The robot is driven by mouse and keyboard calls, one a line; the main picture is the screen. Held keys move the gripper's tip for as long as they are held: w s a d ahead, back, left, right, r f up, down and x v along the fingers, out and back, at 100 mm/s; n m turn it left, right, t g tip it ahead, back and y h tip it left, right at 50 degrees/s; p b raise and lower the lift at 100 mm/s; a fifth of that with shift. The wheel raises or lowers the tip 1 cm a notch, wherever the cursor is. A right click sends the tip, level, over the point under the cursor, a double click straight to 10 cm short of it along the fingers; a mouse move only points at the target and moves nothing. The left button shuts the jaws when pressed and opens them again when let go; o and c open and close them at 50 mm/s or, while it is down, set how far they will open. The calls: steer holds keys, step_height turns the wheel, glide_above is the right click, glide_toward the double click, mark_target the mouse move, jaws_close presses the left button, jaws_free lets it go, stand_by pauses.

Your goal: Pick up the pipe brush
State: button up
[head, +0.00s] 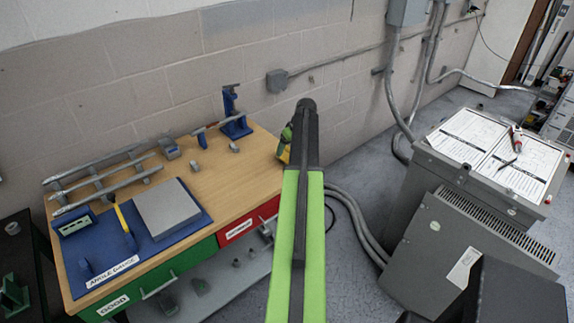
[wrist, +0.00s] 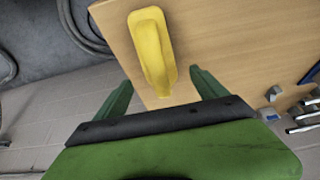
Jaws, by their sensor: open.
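A long yellow object with a raised rim (wrist: 152,50), which may be the pipe brush, lies on the wooden tabletop near its edge in the wrist view. No bristles can be made out. My gripper (wrist: 162,79) is open, its two green fingers apart, with the near end of the yellow object between their tips and no clear contact. In the head view, a bit of yellow (head: 283,156) shows beside the table's right end, below the green of my gripper (head: 287,136). My arm hides most of that spot.
The workbench (head: 232,182) carries a blue angle gauge board (head: 187,229), metal pipes on a rack (head: 108,190) and a blue stand (head: 235,127). A grey transformer cabinet (head: 415,212) with papers and a red-and-black tool (head: 515,139) stands right. Grey conduits run along the floor.

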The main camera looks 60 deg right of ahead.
mark_target(286, 155)
steer(key=b+x, duration=0.5)
steer(key=shift+f, duration=0.2)
steer(key=shift+r, duration=0.2)
steer(key=c, duration=1.6)
steer(key=shift+o, duration=0.2)
steer(key=shift+r+p, duration=0.55)
steer(key=shift+p, duration=0.25)
step_height(286, 155, up, 4)
steer(key=p, duration=0.4)
steer(key=s+d+r+p, duration=0.5)
steer(key=s+d+p, duration=0.1)
steer(key=s, duration=0.4)
steer(key=shift+r, duration=0.4)
